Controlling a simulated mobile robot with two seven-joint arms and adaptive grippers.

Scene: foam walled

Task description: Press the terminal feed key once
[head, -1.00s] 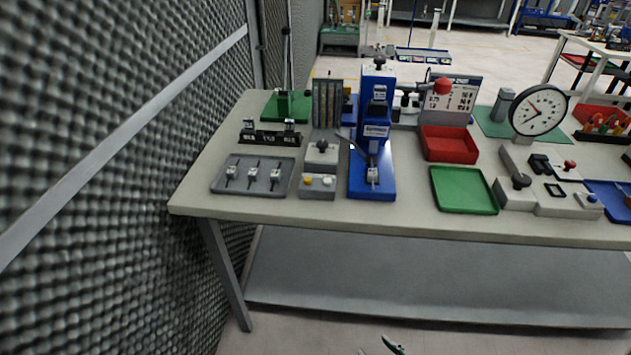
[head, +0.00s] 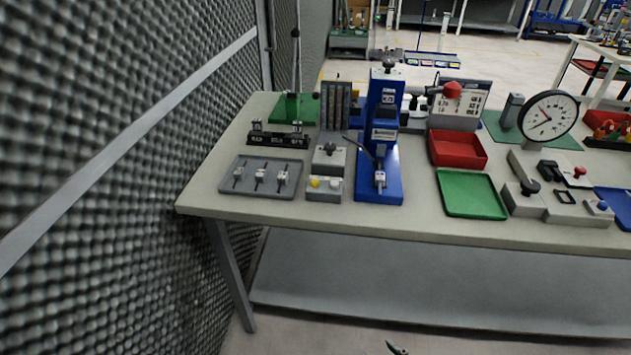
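A small grey box (head: 324,196) with a yellow button (head: 315,183) and a white button (head: 334,184) stands near the front edge of the bench. Behind it is a grey block (head: 328,160) with a black knob, in front of an upright grey magazine (head: 335,105) with vertical channels. I cannot read any label that says which of these is the terminal feed key. To their right stands a blue press (head: 383,130) with a lever and a small pale part at its base. Neither of my grippers shows in the head view.
A grey tray (head: 261,176) with several small parts lies left of the box. A red bin (head: 457,149), green tray (head: 471,194) and dial gauge (head: 549,116) stand right. A foam wall (head: 110,190) borders the bench (head: 420,224) on the left.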

